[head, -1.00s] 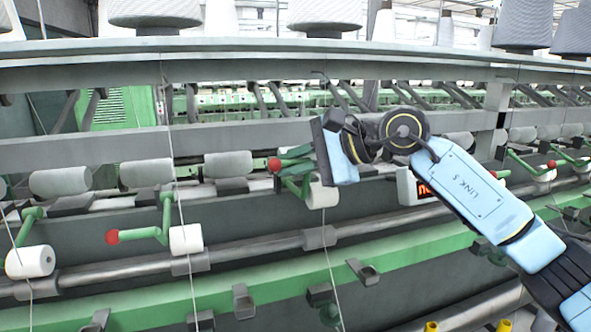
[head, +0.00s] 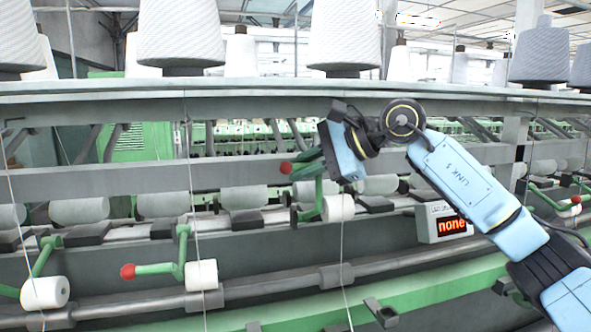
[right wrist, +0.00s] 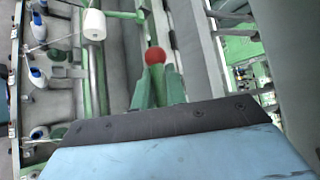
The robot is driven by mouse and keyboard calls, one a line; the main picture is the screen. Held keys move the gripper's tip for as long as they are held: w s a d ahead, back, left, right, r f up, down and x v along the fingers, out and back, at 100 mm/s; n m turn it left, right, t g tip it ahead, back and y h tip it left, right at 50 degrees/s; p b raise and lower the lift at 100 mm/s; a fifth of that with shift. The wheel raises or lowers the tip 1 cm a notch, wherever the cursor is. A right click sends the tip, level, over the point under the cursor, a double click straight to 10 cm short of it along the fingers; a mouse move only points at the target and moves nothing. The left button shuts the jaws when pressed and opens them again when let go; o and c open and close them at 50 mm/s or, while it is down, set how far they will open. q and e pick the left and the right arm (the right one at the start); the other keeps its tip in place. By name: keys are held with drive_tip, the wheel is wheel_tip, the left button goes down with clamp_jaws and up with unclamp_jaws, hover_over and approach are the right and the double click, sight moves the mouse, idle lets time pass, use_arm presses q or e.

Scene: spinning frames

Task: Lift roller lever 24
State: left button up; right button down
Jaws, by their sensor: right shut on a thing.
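A green roller lever with a red ball knob (head: 286,167) and a white roller (head: 338,208) is right of centre in the head view. No number can be read on it. My right gripper (head: 308,160) is shut on the lever just behind the knob. The knob stands higher than its roller, unlike on the neighbouring lever. In the right wrist view the red knob (right wrist: 155,56) shows just beyond the green fingertips (right wrist: 154,82). The gripper partly hides the lever arm. My left gripper is not in view.
Another lever with a red knob (head: 127,271) and white roller (head: 201,275) hangs to the left. Large yarn cones (head: 178,32) stand on the shelf above. Threads hang down in front of the machine.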

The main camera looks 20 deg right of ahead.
drive_tip(key=shift+r, duration=0.2)
drive_tip(key=c, duration=1.4)
unclamp_jaws()
drive_tip(key=shift+w+f, duration=0.1)
drive_tip(key=shift+w, duration=0.05)
drive_tip(key=shift+c, duration=0.2)
drive_tip(key=b+v, duration=0.1)
drive_tip(key=v, duration=0.6)
drive_tip(key=shift+s+d+b, duration=0.2)
drive_tip(key=shift+b, duration=0.2)
